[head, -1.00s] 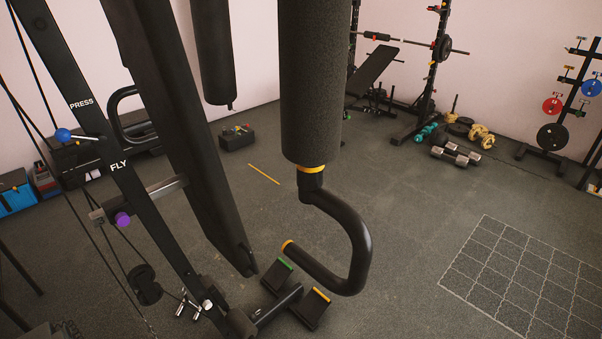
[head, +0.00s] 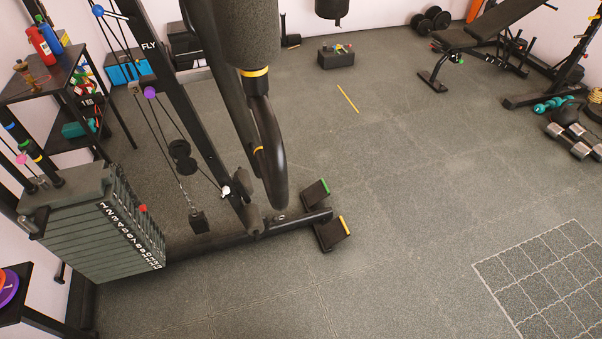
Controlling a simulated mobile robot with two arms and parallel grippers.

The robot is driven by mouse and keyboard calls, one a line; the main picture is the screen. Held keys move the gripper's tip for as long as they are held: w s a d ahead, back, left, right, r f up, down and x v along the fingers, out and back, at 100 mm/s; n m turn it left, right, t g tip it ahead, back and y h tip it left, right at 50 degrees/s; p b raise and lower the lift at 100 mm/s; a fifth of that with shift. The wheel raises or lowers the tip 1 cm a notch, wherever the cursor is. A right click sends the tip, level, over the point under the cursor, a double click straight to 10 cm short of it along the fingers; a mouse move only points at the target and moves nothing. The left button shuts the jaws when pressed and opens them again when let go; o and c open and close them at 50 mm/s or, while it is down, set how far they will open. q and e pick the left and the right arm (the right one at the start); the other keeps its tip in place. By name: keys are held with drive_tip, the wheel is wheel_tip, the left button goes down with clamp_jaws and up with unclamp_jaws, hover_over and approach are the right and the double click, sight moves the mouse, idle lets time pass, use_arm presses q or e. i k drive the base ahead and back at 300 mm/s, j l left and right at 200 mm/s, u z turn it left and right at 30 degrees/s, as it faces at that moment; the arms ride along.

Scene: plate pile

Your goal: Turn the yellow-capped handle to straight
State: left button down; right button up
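The black curved handle (head: 271,160) hangs below a dark padded roller (head: 247,35) on the gym machine, in the upper left middle of the head view. A yellow band (head: 254,73) rings the joint under the roller. The handle's free end carries a yellow cap (head: 258,149), seen at its left side. The loop appears narrow, almost edge-on, so its exact turn angle is hard to tell. Neither of my grippers is in view, and nothing is touching the handle.
A weight stack (head: 105,235) stands left, beside a shelf (head: 45,85) with bottles. Two foot plates, green-edged (head: 315,192) and yellow-edged (head: 332,234), sit on the machine's base. A bench (head: 480,30) and dumbbells (head: 572,142) are at right.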

sight(271, 159)
drive_tip(key=k+l, duration=0.15)
drive_tip(key=l, duration=0.15)
drive_tip(key=k+l, duration=0.15)
drive_tip(key=l, duration=0.15)
drive_tip(key=k+l, duration=0.1)
drive_tip(key=l, duration=0.25)
drive_tip(key=k+l, duration=0.15)
drive_tip(key=l, duration=0.15)
